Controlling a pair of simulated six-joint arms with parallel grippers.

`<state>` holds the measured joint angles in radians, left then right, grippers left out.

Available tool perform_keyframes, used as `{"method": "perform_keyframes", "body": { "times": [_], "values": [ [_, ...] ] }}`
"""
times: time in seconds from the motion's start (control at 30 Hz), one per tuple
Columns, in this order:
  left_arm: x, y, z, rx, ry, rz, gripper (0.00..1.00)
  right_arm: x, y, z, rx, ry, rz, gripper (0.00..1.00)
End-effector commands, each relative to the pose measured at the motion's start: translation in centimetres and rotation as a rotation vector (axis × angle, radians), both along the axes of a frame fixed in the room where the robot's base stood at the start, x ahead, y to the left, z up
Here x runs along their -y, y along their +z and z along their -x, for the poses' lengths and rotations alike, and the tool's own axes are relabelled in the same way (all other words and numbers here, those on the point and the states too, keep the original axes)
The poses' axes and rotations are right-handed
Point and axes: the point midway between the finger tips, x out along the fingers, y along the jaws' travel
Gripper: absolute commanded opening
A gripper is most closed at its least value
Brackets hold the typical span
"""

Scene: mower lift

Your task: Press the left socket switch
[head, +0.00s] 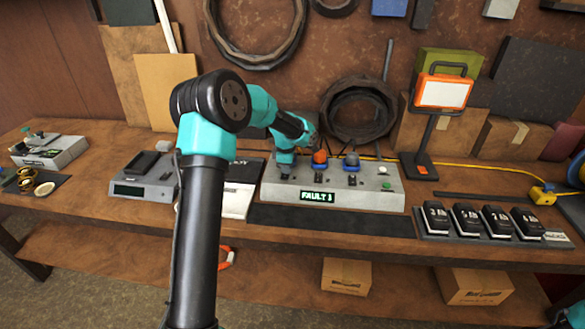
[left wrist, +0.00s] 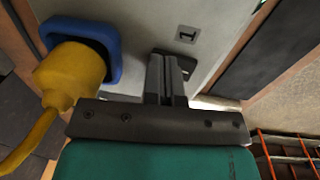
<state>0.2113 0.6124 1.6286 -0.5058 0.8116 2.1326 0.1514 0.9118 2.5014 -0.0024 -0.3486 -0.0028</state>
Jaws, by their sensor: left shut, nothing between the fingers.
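A grey socket box (head: 330,190) stands on the bench, its green display reading "FAULT 1". My left gripper (head: 285,172) is shut and empty at the box's left end, covering the left socket and its switch in the head view. In the left wrist view the shut fingers (left wrist: 166,78) are at a dark switch (left wrist: 178,62) beside the label "1"; I cannot tell whether they touch it. A yellow plug (left wrist: 72,72) sits in a blue socket (left wrist: 108,38) beside them. An orange plug (head: 320,157) and a grey plug (head: 352,160) fill the other sockets. My right gripper is out of view.
A work lamp (head: 440,95) stands behind the box to the right. A rack of black battery packs (head: 482,222) is at the right, a scale (head: 145,187) at the left. A yellow cable (head: 470,168) runs along the back. A dark mat (head: 330,220) in front is clear.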

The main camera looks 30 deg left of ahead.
Motion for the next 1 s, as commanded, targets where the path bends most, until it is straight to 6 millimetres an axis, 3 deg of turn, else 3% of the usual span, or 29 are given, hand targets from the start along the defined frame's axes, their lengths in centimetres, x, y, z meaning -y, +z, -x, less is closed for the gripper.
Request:
{"method": "perform_keyframes", "body": {
  "times": [1.0],
  "values": [
    [0.8,0.4,1.4,-0.002,-0.001,0.002,0.0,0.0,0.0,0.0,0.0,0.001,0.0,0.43]
  ]
}}
